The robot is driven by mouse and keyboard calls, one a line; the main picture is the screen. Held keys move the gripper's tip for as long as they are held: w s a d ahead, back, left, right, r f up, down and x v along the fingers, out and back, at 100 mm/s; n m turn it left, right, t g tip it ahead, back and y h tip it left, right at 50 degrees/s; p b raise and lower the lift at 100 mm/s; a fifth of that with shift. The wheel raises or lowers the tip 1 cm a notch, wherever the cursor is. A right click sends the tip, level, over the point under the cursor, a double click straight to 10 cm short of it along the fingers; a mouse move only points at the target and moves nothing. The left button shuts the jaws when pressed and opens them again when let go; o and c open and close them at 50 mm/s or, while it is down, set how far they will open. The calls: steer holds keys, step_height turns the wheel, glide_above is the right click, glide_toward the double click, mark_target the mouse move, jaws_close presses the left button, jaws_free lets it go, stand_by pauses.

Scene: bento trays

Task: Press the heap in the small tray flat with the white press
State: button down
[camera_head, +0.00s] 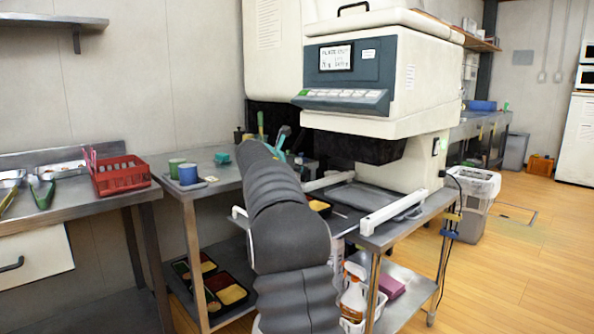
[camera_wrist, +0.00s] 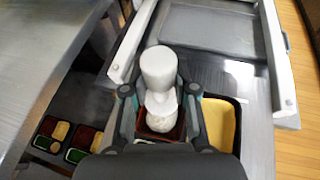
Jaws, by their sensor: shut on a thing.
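In the wrist view my gripper (camera_wrist: 158,108) is shut on the white press (camera_wrist: 159,68), a pale piece with a thick rounded end and a narrower neck between the fingers. Below it is a dark red-brown small tray (camera_wrist: 176,131) with a whitish lumpy heap (camera_wrist: 160,123). The press's lower part and the heap overlap in this view, so I cannot tell whether they touch. In the head view my own arm hides the gripper, the press and the heap.
A black tray with yellow filling (camera_wrist: 222,125) lies just right of the small tray. A large machine (camera_head: 385,80) with white rails (camera_head: 408,211) stands beyond. Filled bento trays (camera_head: 228,291) are on the lower shelf. A red basket (camera_head: 121,177) and cups (camera_head: 188,174) stand left.

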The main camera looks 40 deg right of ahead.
steer(key=shift+f+b, duration=1)
steer(key=shift+f, duration=0.8)
stand_by(0.4)
steer(key=shift+f+p, duration=0.9)
steer(key=shift+p, duration=0.05)
stand_by(4.3)
